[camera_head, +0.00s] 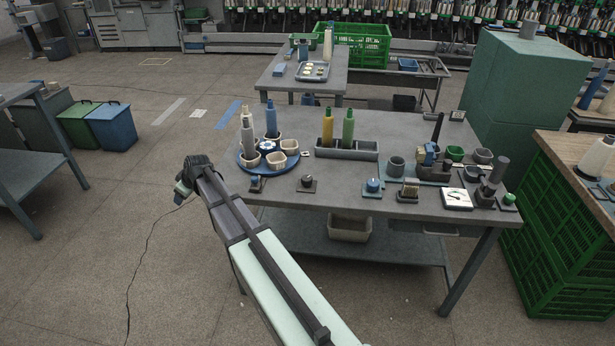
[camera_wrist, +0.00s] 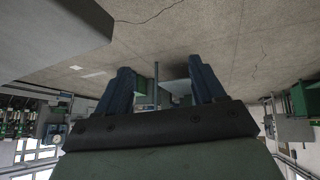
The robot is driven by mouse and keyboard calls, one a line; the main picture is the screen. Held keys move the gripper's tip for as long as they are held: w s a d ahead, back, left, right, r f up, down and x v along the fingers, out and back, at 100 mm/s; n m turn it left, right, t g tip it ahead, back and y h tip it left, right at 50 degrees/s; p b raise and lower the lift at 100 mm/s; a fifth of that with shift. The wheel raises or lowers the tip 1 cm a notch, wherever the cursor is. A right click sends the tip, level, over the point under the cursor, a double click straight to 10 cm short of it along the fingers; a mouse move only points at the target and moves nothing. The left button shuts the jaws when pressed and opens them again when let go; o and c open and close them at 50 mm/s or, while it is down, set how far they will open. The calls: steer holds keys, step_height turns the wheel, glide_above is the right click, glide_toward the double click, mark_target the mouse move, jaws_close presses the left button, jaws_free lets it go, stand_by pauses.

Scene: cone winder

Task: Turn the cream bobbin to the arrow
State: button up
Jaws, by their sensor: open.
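A tall cream bobbin (camera_head: 247,113) stands at the back left of a round blue turntable (camera_head: 245,167) on the workbench. A greyish bobbin (camera_head: 248,138) stands in front of it and hides its lower part. A blue bobbin (camera_head: 271,119) and several cream cups (camera_head: 289,147) share the turntable. A small pale plate (camera_head: 306,153) lies just right of the turntable; I cannot make out an arrow on it. My gripper (camera_head: 181,191) is off the bench's left side, left of and apart from the turntable. In the wrist view its two dark blue fingers (camera_wrist: 162,82) are spread, with nothing between them.
A grey trough (camera_head: 352,153) with yellow and green bobbins stands right of the turntable. Knobs (camera_head: 307,182) line the bench's front edge. A dial (camera_head: 456,198) and small pots crowd the right end. Open floor lies around my gripper.

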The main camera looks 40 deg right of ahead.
mark_target(307, 178)
steer(key=s+d+r, duration=0.1)
steer(key=d, duration=0.3)
steer(key=s+d+r+g, duration=0.1)
steer(key=d, duration=0.4)
steer(key=s+d+r+g+h, duration=0.1)
steer(key=d+r, duration=0.1)
steer(key=d, duration=0.2)
steer(key=shift+d, duration=0.35)
steer(key=shift+g+h, duration=0.5)
steer(key=shift+g, duration=0.2)
steer(key=s+d+r, duration=0.1)
steer(key=d, duration=0.2)
steer(key=s+d+r, duration=0.1)
steer(key=d, duration=0.2)
steer(key=s+d+r, duration=0.1)
steer(key=s+d, duration=0.1)
steer(key=shift+d, duration=0.4)
steer(key=s+d+r+m+g, duration=0.1)
steer(key=s+d+r+g, duration=0.1)
steer(key=s+d+r, duration=0.35)
steer(key=s+d+r+g, duration=0.1)
steer(key=s+d+r, duration=0.1)
steer(key=s+d, duration=0.65)
steer(key=f, duration=0.4)
steer(key=w+d+f, duration=0.1)
steer(key=f, duration=0.8)
steer(key=shift+w+d+f, duration=0.25)
steer(key=shift+w+d, duration=0.1)
steer(key=shift+w, duration=0.05)
steer(key=shift+c, duration=0.5)
